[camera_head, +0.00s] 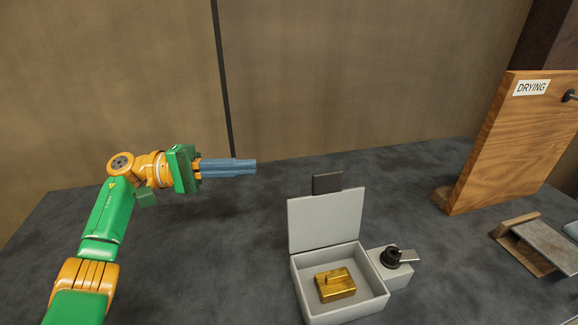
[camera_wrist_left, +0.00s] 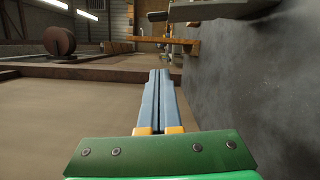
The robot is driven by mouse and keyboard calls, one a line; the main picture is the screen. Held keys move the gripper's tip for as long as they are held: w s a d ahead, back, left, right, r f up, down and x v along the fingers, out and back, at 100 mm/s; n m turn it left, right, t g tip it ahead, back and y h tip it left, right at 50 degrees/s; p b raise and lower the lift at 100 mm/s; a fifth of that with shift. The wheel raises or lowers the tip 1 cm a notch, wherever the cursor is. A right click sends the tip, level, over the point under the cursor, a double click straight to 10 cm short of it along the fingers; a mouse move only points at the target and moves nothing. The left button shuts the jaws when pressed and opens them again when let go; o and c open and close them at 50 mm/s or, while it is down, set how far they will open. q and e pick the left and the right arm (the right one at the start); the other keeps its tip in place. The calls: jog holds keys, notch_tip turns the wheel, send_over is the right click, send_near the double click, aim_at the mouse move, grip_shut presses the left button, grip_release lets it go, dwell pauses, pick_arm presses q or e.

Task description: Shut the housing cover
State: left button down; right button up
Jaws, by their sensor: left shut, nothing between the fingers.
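The housing is a light grey open box (camera_head: 300,288) on the dark table. Its cover (camera_head: 325,220) stands upright at the back edge, open, with a dark tab (camera_head: 327,182) at its top. A gold block with a raised handle (camera_head: 336,285) lies inside the box. A grey side block with a black knob and lever (camera_head: 393,260) adjoins the box on the right. My left gripper (camera_head: 254,167) is shut and empty, left of the cover and apart from it, pointing right. Its closed blue fingers also show in the left wrist view (camera_wrist_left: 160,80). My right gripper is not in view.
A wooden board labelled DRYING (camera_head: 515,140) stands at the right on the table. A small wooden stand with a grey slanted plate (camera_head: 540,245) is in front of it. The table (camera_head: 400,180) is bare behind the box and to its left.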

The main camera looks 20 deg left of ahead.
pick_arm(q)
jog(key=r+p, duration=0.1)
jog(key=p, duration=0.7)
send_over(326, 212)
jog(key=w+a, duration=0.1)
jog(key=a, duration=0.3)
jog(key=shift+w+a, duration=0.15)
jog(key=shift+w, duration=0.1)
